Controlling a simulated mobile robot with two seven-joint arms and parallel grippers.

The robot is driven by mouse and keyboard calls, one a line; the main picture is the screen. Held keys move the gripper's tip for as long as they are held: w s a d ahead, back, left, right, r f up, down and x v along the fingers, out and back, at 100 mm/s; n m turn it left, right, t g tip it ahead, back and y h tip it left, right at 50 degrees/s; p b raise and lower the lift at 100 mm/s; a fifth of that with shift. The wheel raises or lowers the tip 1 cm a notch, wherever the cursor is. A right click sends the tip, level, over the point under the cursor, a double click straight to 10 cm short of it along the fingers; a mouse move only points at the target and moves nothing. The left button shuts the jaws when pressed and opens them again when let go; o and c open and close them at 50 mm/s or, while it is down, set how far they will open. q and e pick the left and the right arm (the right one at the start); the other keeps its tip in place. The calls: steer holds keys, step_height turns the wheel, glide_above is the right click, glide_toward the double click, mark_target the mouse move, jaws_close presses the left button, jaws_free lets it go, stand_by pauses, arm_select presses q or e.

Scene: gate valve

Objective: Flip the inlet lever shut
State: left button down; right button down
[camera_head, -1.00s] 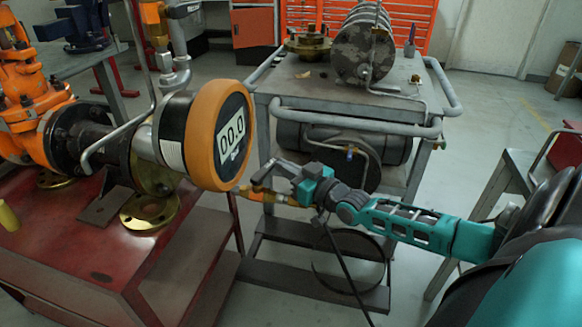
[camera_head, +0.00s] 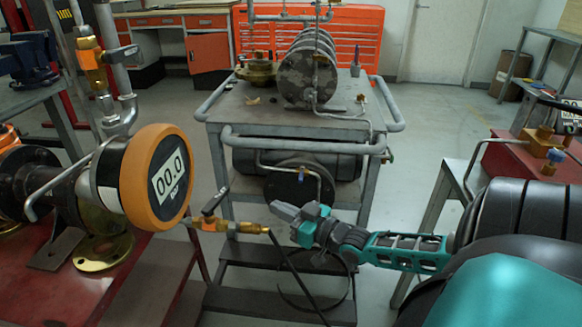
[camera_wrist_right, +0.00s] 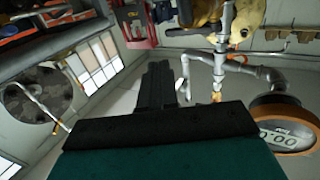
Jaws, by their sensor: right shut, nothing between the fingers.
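A brass valve (camera_head: 228,227) with a black lever (camera_head: 215,202) sits on a short line to the right of the gauge in the head view. The lever slants up and to the right from the valve body. A second brass valve (camera_head: 93,62) with a dark lever (camera_head: 122,54) is on the upright pipe at upper left. No label shows which is the inlet. My right gripper (camera_head: 283,210) is shut and empty, to the right of the lower valve and apart from its lever. Its dark closed fingers (camera_wrist_right: 158,85) show in the wrist view. My left gripper is out of view.
The orange-rimmed gauge (camera_head: 172,180) reads 00.0 and stands close left of the lower valve. A grey cart (camera_head: 225,125) with tanks stands behind my gripper. A red bench (camera_head: 75,285) is at left.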

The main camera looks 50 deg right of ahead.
steer(key=shift+s+d, duration=0.2)
steer(key=shift+s, duration=0.3)
steer(key=shift+s+d, duration=0.15)
steer(key=shift+s, duration=0.35)
